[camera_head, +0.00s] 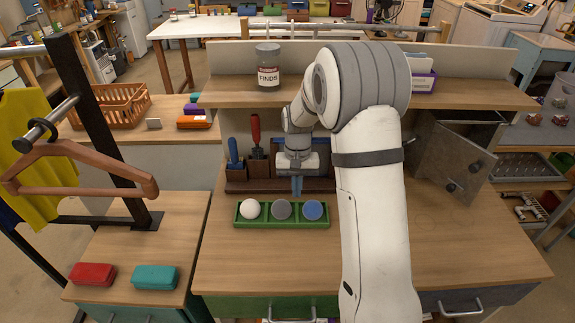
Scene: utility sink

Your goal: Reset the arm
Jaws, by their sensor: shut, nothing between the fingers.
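My gripper (297,186) is at the end of my white arm, in the middle of the head view. It points down, just behind and above the green tray (284,224) on the wooden workbench. Its blue fingers are together with nothing between them. My arm reaches in from the lower right and bends at a large grey joint near the upper shelf. It hides part of the bench behind it.
The green tray holds a white ball (250,209), a grey one (282,210) and a blue one (313,210). A jar (268,65) stands on the shelf above. A grey metal cabinet (450,160) is right.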

